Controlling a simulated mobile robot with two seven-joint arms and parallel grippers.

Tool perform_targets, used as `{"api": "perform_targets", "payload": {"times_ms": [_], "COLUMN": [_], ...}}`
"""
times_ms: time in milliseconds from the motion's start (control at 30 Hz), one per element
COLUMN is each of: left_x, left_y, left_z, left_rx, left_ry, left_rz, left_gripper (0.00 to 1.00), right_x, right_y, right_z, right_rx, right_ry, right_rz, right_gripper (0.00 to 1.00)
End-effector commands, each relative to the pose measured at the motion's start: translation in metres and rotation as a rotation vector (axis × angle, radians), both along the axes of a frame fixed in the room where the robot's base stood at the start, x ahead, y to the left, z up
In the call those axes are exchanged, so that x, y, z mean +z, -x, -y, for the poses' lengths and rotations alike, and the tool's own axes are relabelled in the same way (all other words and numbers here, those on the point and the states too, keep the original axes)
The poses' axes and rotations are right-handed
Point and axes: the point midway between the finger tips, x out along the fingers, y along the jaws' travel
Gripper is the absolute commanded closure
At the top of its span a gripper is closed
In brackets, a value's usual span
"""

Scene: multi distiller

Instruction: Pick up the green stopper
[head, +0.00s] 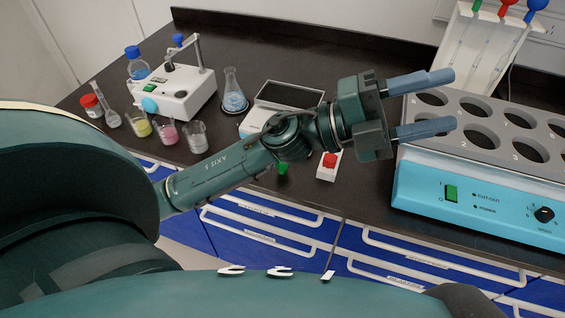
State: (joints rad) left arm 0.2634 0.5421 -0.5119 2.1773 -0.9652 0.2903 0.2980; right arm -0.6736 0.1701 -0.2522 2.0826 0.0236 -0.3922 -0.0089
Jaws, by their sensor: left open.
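A small green object that looks like the green stopper (283,169) sits on the dark counter near its front edge, just below my left forearm, which may hide part of it. My left gripper (447,100) is open and empty. Its two blue-grey fingers point right, above the left end of the blue water bath, well to the right of and above the green stopper. My right gripper is not in view.
The blue water bath (420,185) with round holes fills the right. A red-buttoned white box (327,172) stands right of the stopper. Several beakers, a flask (232,98) and a white stirrer device (190,100) stand at left. A pipette rack (485,45) stands behind.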

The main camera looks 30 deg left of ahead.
Motion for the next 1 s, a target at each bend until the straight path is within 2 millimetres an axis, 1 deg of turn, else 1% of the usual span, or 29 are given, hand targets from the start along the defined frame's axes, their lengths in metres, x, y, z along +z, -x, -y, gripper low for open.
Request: {"api": "perform_targets", "payload": {"times_ms": [33, 67, 100, 167, 200, 233, 267, 300, 333, 367, 400, 467, 500, 600, 700, 767, 833, 867, 1000], "left_x": [-0.007, -0.016, -0.029, -0.055, -0.073, -0.086, -0.099, -0.115, -0.126, -0.134, -0.143, -0.149, -0.15, -0.147, -0.141, -0.141, -0.146, -0.151, -0.178], "left_y": [0.01, 0.017, 0.023, 0.029, 0.03, 0.029, 0.027, 0.022, 0.017, 0.012, 0.006, -0.004, -0.008, -0.016, -0.019, -0.019, -0.019, -0.018, -0.018], "left_z": [0.013, 0.019, 0.023, 0.021, 0.015, 0.007, -0.004, -0.022, -0.038, -0.055, -0.079, -0.115, -0.138, -0.185, -0.214, -0.223, -0.229, -0.229, -0.229], "left_rx": [-0.093, -0.149, -0.218, -0.314, -0.369, -0.407, -0.439, -0.477, -0.498, -0.516, -0.532, -0.542, -0.543, -0.534, -0.522, -0.519, -0.519, -0.521, -0.523], "left_ry": [-0.144, -0.233, -0.356, -0.555, -0.695, -0.802, -0.911, -1.058, -1.164, -1.27, -1.402, -1.58, -1.681, -1.877, -1.989, -2.023, -2.042, -2.044, -2.042], "left_rz": [0.098, 0.144, 0.2, 0.263, 0.291, 0.304, 0.31, 0.309, 0.299, 0.283, 0.253, 0.195, 0.15, 0.04, -0.041, -0.071, -0.09, -0.093, -0.093], "left_gripper": [0.48, 0.48, 0.48, 0.48, 0.48, 0.48, 0.48, 0.48, 0.48, 0.48, 0.48, 0.48, 0.48, 0.48, 0.48, 0.48, 0.48, 0.48, 0.48], "right_x": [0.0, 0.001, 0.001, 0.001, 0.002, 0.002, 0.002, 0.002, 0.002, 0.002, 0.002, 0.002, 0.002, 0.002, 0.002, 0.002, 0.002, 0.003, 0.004], "right_y": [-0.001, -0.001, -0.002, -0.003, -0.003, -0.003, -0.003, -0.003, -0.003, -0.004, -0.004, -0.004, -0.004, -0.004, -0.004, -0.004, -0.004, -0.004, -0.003], "right_z": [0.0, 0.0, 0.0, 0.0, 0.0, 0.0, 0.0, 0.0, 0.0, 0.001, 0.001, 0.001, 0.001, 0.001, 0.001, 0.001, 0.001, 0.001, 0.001], "right_rx": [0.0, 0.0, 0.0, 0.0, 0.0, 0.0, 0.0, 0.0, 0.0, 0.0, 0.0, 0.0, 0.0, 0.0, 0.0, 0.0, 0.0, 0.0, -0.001], "right_ry": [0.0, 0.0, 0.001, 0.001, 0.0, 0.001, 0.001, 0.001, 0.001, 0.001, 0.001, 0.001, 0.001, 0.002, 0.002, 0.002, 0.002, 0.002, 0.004], "right_rz": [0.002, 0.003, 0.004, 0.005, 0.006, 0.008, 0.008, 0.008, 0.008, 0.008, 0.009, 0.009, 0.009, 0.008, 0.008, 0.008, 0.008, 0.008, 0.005], "right_gripper": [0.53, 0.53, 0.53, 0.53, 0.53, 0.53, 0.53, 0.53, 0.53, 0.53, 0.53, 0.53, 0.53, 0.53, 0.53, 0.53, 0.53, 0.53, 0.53]}}
